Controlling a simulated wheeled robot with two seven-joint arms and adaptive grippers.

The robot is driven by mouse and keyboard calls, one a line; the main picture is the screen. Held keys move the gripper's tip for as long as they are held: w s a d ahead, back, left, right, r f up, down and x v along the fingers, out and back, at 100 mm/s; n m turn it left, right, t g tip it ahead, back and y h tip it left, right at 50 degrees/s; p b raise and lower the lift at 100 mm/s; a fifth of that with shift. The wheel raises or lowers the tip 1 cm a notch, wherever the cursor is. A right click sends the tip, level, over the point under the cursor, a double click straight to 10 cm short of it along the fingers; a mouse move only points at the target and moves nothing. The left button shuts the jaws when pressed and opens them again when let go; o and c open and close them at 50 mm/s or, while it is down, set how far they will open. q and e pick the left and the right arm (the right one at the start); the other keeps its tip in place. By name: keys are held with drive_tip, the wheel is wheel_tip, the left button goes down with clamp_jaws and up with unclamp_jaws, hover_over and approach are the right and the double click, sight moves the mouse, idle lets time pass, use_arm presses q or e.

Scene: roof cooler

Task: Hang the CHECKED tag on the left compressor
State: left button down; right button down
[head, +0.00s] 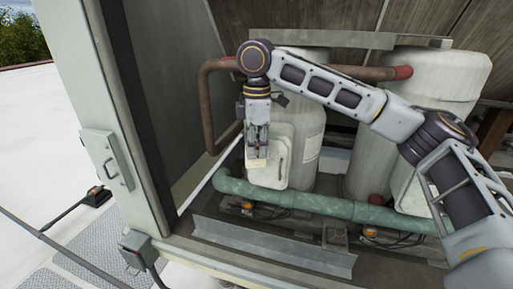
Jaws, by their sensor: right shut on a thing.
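The left compressor (308,140) is an upright white cylinder inside the open housing, with a pale box cover (272,172) on its front that has a small handle-like loop (283,153). My right gripper (257,150) points down in front of the cover's upper left part. It is shut on a small cream piece, apparently the CHECKED tag (256,163), whose writing I cannot read. I cannot tell whether the tag touches the cover. My right arm crosses in front of the compressor's top. My left gripper is not in view.
A second white compressor (437,75) stands at the right, partly behind my right arm. A green pipe (300,203) runs low across the front, above a metal front rail (270,245). A brown pipe (204,105) bends down at the left, beside the open door panel (100,100).

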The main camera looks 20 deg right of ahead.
drive_tip(key=shift+w+d+f, duration=0.15)
drive_tip(key=shift+f, duration=0.25)
drive_tip(key=shift+w+d+f, duration=0.1)
drive_tip(key=shift+d+f, duration=0.05)
drive_tip(key=shift+f, duration=0.25)
idle(0.4)
drive_tip(key=c, duration=1.3)
unclamp_jaws()
drive_tip(key=shift+w+d+r, duration=0.1)
drive_tip(key=shift+c, duration=0.2)
